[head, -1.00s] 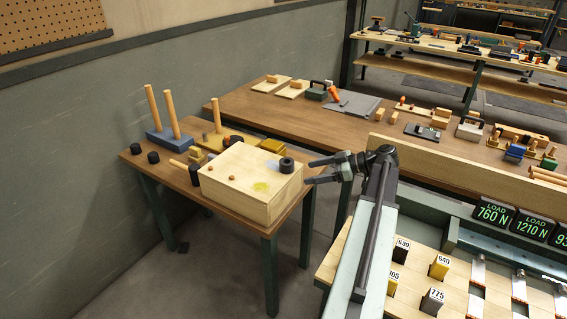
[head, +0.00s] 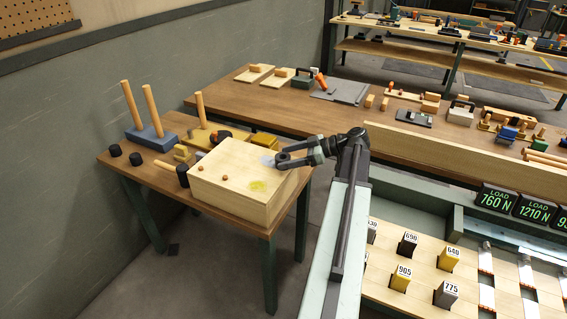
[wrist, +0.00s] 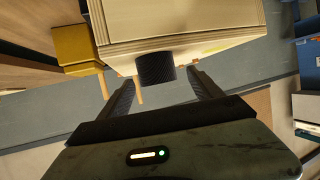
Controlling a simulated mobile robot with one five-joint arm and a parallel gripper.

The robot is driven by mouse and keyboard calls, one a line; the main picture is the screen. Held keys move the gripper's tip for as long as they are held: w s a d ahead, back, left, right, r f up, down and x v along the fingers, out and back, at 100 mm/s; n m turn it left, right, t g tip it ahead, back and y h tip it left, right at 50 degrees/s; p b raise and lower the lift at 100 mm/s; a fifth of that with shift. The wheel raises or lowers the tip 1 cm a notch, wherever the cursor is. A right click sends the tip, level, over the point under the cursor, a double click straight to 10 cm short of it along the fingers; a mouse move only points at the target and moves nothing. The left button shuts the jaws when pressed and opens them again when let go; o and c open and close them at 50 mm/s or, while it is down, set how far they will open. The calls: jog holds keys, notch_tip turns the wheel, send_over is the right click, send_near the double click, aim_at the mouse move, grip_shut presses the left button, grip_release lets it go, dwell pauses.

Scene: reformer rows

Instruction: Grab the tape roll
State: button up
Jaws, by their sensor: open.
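The tape roll (wrist: 155,68) is a short black cylinder at the edge of a pale wooden box (wrist: 185,28). In the head view the roll (head: 283,161) sits on the top right corner of the box (head: 228,199), partly hidden by my gripper. My gripper (head: 287,153) reaches in from the right and is open. In the wrist view the fingers (wrist: 160,84) stand either side of the roll's near end, with gaps on both sides. I cannot tell how deep the roll lies between them.
The box stands on a small wooden table (head: 150,188). A long workbench (head: 230,97) lies beyond. Labelled blocks (head: 446,294) stand at the lower right.

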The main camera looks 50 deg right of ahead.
aim_at(278, 156)
jog(key=b+x, duration=0.2)
jog(key=x, duration=0.3)
jog(key=shift+d+f, duration=0.15)
jog(key=shift+s, duration=0.1)
jog(key=c, duration=1.4)
jog(key=shift+c, duration=0.2)
jog(key=shift+r+p, duration=0.75)
jog(key=shift+p, duration=0.05)
notch_tip(278, 156, up, 3)
jog(key=p, duration=0.3)
jog(key=shift+r, duration=0.1)
jog(key=w+d, duration=0.2)
jog(key=d, duration=0.5)
jog(key=w+d, duration=0.2)
jog(key=d, duration=0.6)
jog(key=shift+w+d+r+p, duration=0.25)
jog(key=shift+w+p, duration=0.1)
